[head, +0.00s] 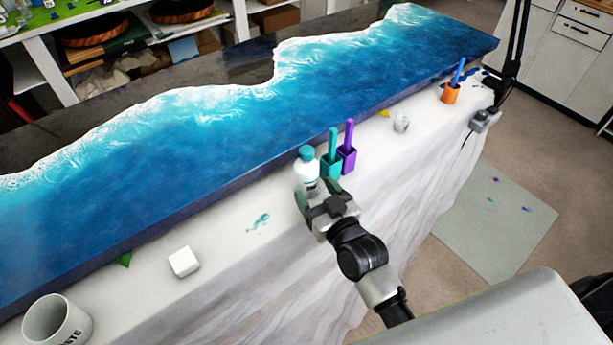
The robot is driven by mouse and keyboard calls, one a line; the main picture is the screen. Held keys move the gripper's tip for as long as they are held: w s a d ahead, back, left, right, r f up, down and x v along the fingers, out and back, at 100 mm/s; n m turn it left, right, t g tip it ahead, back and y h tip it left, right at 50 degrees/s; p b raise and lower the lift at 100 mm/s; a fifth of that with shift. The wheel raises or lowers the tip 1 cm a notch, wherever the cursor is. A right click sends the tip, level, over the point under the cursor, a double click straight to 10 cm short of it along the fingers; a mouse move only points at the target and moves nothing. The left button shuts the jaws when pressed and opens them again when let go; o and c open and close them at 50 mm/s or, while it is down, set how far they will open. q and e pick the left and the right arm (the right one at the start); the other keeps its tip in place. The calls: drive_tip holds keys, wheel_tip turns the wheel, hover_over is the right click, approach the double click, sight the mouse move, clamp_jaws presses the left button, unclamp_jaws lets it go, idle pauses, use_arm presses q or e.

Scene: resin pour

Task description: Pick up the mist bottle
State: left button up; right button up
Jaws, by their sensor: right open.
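The mist bottle (306,171), white with a teal cap, stands upright on the pale ledge in front of the blue resin slab. My right gripper (318,193) reaches in from the lower right and is open. Its two fingers are at the near side of the bottle's lower part, one to each side in the picture. I cannot tell whether they touch it. The gripper hides the bottle's base. My left gripper is not in view.
A teal cup with a stick (331,164) and a purple one (347,157) stand close to the bottle's right. An orange cup (450,93) is farther right. A white block (184,262) and a white waste cup (57,320) stand left. The ledge between block and bottle has only a teal smear.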

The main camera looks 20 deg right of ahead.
sight(312, 187)
drive_tip(key=w, duration=0.3)
drive_tip(key=w+a+p, duration=0.1)
drive_tip(key=shift+w+f, duration=0.2)
drive_tip(key=shift+w, duration=0.15)
drive_tip(key=shift+s, duration=0.1)
drive_tip(key=c, duration=0.7)
drive_tip(key=shift+r, duration=0.1)
drive_tip(key=shift+c, duration=1.1)
drive_tip(key=shift+r, duration=0.1)
